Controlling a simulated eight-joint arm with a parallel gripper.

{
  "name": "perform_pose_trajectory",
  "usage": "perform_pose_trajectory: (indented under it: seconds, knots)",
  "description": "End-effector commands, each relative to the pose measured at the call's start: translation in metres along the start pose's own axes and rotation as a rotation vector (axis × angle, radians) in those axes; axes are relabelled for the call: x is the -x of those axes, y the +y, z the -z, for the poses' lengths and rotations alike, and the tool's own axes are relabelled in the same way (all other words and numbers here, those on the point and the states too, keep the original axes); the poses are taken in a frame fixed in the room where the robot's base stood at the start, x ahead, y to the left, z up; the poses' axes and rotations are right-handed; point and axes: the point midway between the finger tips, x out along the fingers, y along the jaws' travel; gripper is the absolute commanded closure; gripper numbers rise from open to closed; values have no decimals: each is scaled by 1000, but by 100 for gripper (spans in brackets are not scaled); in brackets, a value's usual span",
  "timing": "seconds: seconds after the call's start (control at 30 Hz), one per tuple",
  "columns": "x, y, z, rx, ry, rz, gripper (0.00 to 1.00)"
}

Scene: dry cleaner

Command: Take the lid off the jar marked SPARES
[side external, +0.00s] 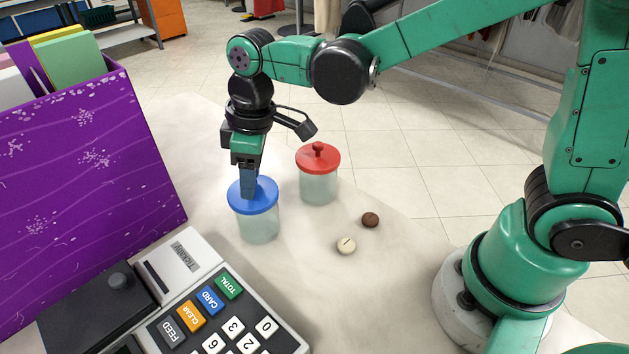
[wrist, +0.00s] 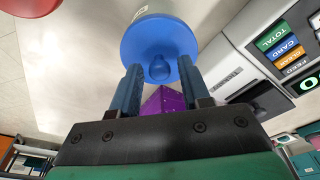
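A clear jar (side external: 260,226) with a blue lid (side external: 265,202) stands upright on the pale counter. The blue lid and its round knob (wrist: 159,70) show in the wrist view. Behind it to the right is a clear jar (side external: 318,187) with a red knobbed lid (side external: 318,158). Both lids sit on their jars. A white label (wrist: 140,12) edge shows by the blue lid in the wrist view; I cannot read SPARES on either jar. My gripper (side external: 249,192) points down at the blue lid. Its fingers (wrist: 159,70) are open, one on each side of the knob, with gaps visible.
A purple box (side external: 85,185) holding folders stands at the left. A card terminal (side external: 215,300) with coloured keys is in front. A brown button (side external: 370,220) and a cream button (side external: 346,246) lie right of the jars. The counter around them is clear.

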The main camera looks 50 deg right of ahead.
Motion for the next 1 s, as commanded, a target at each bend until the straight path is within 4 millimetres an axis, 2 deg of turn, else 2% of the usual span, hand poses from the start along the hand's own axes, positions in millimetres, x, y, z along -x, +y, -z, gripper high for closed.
perform_pose_trajectory:
  seconds: [0.03,0.1,0.13,0.47,0.67,0.77,0.87,1.0]
  knots:
    - [0,0,0,0,0,0,75]
    - [0,0,0,0,0,0,95]
    - [0,0,0,0,0,0,100]
    - [1,0,0,0,0,0,100]
    - [10,0,2,0,0,0,100]
    - [23,0,3,0,0,0,100]
    - [43,0,7,0,0,0,100]
    - [82,0,12,0,0,0,100]
